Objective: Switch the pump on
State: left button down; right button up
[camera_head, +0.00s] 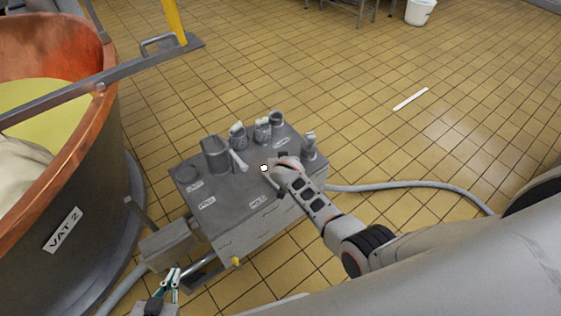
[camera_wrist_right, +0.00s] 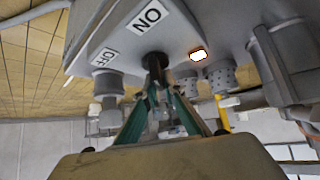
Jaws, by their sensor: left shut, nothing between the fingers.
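The grey pump box (camera_head: 238,195) stands on the tiled floor beside the vat. My right arm reaches over its top from the right, and hides the right gripper's fingers in the head view. In the right wrist view, my right gripper (camera_wrist_right: 157,75) has its fingertips together at a dark round switch part (camera_wrist_right: 153,58). It lies between an ON label (camera_wrist_right: 150,15) and an OFF label (camera_wrist_right: 104,57). I cannot tell whether the fingers grip it or only touch it. A lamp (camera_wrist_right: 198,55) glows beside it. My left gripper (camera_head: 172,270) is shut and empty, left of the box's front.
The copper vat (camera_head: 62,185), labelled VAT 2, stands at the left. Several grey fittings (camera_head: 238,137) rise from the box's top. A grey hose (camera_head: 410,184) runs right across the floor. A white bucket (camera_head: 420,12) stands far back.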

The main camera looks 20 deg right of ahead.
jog(key=shift+o, duration=1.3)
jog(key=shift+v, duration=3.75)
jog(key=shift+d, duration=0.1)
jog(key=s+d+f+n+t+y, duration=0.1)
jog(key=s+d+f+n, duration=0.1)
jog(key=s, duration=0.5)
jog(key=s+d+f+n+y, duration=0.1)
jog(key=s+d, duration=0.1)
jog(key=s, duration=0.6)
jog(key=s+a+r+n+y, duration=0.1)
jog(key=s+r, duration=0.1)
jog(key=s, duration=0.4)
jog(key=s+a+r+n+y, duration=0.1)
jog(key=s+a+r+n, duration=0.1)
jog(key=s, duration=0.5)
jog(key=shift+n+t, duration=0.3)
jog(key=shift+t, duration=0.1)
